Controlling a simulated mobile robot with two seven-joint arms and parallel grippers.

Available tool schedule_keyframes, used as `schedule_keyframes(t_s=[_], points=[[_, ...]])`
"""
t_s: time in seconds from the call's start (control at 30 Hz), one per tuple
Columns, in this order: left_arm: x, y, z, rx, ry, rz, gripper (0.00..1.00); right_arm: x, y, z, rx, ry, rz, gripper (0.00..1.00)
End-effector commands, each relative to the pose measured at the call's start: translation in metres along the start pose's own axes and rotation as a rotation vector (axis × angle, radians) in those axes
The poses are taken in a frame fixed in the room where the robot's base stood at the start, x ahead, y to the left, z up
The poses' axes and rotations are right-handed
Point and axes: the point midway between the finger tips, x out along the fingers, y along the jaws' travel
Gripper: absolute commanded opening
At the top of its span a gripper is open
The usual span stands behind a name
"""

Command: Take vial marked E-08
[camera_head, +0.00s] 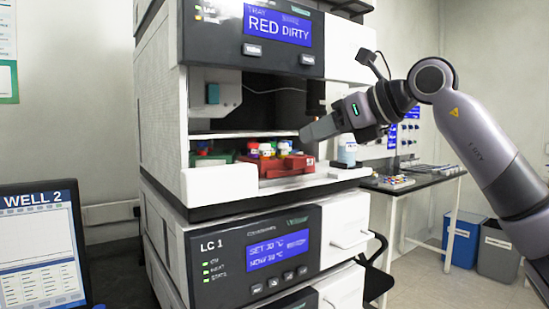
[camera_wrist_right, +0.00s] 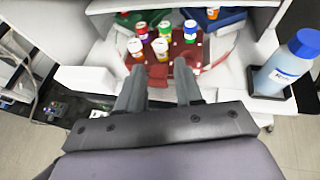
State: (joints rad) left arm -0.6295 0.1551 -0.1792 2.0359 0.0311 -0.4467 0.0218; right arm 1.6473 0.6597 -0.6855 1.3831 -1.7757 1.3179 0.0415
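Several small vials with coloured caps stand in a red rack (camera_wrist_right: 182,72) inside the open compartment; the red rack also shows in the head view (camera_head: 290,167). The vial labels are too small to read, so I cannot tell which is E-08. My right gripper (camera_wrist_right: 160,78) is open and empty, its fingers pointing at the red rack's near side. It also shows in the head view (camera_head: 310,132). My left gripper is out of view.
A green rack (camera_head: 212,160) and a blue rack (camera_wrist_right: 222,20) sit beside the red one. A blue-and-white bottle (camera_wrist_right: 288,64) stands in a dark holder to the right. The instrument's upper module (camera_head: 252,25) hangs over the compartment. A side table (camera_head: 420,181) stands at right.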

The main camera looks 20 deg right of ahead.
Motion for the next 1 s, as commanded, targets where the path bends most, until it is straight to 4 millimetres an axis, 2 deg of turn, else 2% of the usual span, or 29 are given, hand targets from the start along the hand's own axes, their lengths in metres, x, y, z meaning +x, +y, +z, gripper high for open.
schedule_keyframes(t_s=[0.17,0.5,0.6,0.87,0.9,0.97,1.0], points=[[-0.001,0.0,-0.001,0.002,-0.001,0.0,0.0,0.011,-0.001,0.002,-0.003,0.004,-0.009,0.35],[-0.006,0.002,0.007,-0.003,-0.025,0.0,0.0,0.058,0.0,0.002,-0.002,0.004,-0.006,0.35],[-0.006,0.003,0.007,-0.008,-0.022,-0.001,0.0,0.067,0.0,0.001,-0.003,0.002,-0.007,0.35],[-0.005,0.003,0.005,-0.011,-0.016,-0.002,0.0,0.07,0.0,0.001,-0.004,0.002,-0.007,0.35],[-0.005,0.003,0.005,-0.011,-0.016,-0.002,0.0,0.07,0.0,0.001,-0.004,0.002,-0.007,0.22],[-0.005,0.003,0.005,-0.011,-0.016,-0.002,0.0,0.069,0.0,0.001,-0.003,0.002,-0.007,0.03],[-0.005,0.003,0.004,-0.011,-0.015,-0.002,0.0,0.069,0.0,0.001,-0.003,0.001,-0.007,0.03]])
